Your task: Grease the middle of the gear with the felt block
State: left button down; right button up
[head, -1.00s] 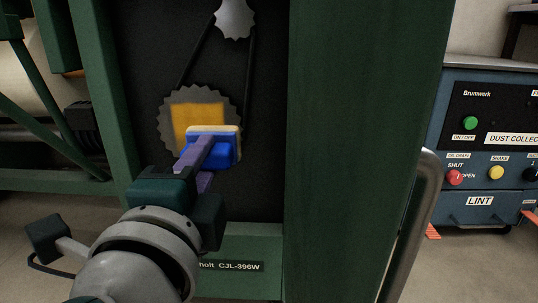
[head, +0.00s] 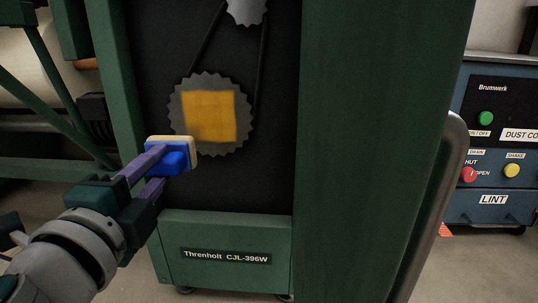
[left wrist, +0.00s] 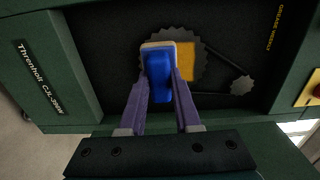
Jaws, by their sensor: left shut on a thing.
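The large grey toothed gear (head: 178,117) stands upright on the dark panel of the green machine. A yellow square patch (head: 209,115) covers its middle. The felt block, a blue holder with a pale felt face (head: 190,147), is in my left gripper (head: 155,162), whose purple fingers are shut on the blue part. In the head view the block is at the gear's lower left, off the yellow patch. In the left wrist view the block (left wrist: 158,75) overlaps part of the gear (left wrist: 199,47); whether it touches cannot be told. My right gripper is not in view.
A smaller gear (head: 246,10) sits above, joined by a dark belt or chain (head: 262,55). The green frame post (head: 118,80) borders the panel on the left and a wide green panel (head: 375,130) on the right. A blue dust collector (head: 500,150) stands at far right.

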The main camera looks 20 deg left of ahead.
aim_at(194, 149)
pick_arm(q)
jog(key=w+a, duration=0.1)
jog(key=w, duration=0.1)
jog(key=w+a, duration=0.1)
jog(key=w, duration=0.1)
jog(key=shift+a+f, duration=0.2)
jog(key=shift+a, duration=0.15)
jog(key=shift+w+a, duration=0.15)
jog(key=shift+w, duration=0.5)
jog(key=shift+x, duration=1)
jog(key=shift+w+d+f+b, duration=0.1)
jog(key=shift+w+d+b, duration=0.1)
jog(key=shift+d, duration=0.45)
jog(key=shift+w+d+r+b, duration=0.1)
jog(key=shift+d+b, duration=0.15)
jog(key=shift+d, duration=0.45)
jog(key=shift+w+d+f+b, duration=0.1)
jog(key=shift+d+b, duration=0.1)
jog(key=shift+d, duration=0.45)
jog(key=shift+s+a+p, duration=0.1)
jog(key=shift+a+p, duration=0.1)
jog(key=shift+a, duration=0.45)
jog(key=shift+s+a+p, duration=0.15)
jog(key=shift+a, duration=0.5)
jog(key=shift+s+a, duration=0.2)
jog(key=shift+a, duration=0.55)
